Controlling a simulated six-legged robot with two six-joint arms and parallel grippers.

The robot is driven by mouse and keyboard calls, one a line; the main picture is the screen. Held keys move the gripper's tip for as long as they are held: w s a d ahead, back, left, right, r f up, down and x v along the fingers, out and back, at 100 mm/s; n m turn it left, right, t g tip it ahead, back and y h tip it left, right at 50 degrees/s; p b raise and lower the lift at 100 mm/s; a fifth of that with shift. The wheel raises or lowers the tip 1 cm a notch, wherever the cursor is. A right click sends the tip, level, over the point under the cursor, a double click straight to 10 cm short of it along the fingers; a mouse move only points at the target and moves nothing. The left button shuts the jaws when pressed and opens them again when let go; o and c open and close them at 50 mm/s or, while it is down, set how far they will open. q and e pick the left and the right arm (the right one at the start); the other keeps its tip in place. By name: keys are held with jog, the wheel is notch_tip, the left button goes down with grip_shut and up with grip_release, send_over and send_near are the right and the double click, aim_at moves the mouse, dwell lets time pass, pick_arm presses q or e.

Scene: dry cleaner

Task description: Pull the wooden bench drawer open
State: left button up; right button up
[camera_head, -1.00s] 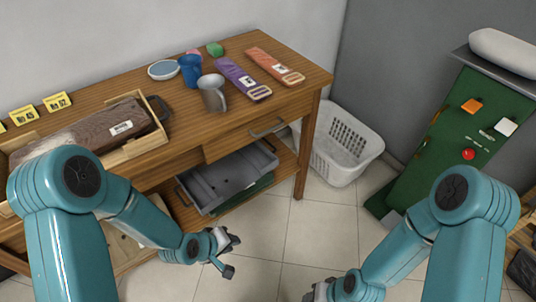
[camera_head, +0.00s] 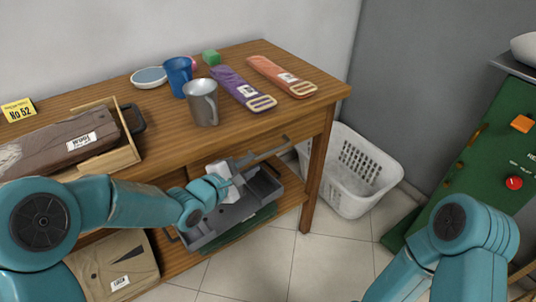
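The wooden bench (camera_head: 225,133) stands against the wall. Its drawer (camera_head: 212,160) is in the right half under the top, and its front looks flush with the bench. The grey bar handle (camera_head: 270,149) on the drawer is partly hidden at its left end by my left gripper. My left gripper (camera_head: 242,169) is at the left end of the handle, in front of the drawer. Its fingers look apart, and I cannot tell whether they touch the handle. My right arm shows at the lower right, with its gripper out of the picture.
A steel mug (camera_head: 201,102), a blue cup (camera_head: 179,75) and purple (camera_head: 236,86) and orange (camera_head: 280,74) strips lie on the top. A grey tray (camera_head: 222,221) is on the lower shelf. A white basket (camera_head: 352,185) and green machine (camera_head: 480,160) stand right.

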aim_at(265, 155)
pick_arm(q)
jog(key=x, duration=0.8)
jog(key=shift+w+d+f+b, duration=0.15)
jog(key=shift+w+b, duration=0.15)
jog(key=shift+b, duration=0.1)
grip_shut()
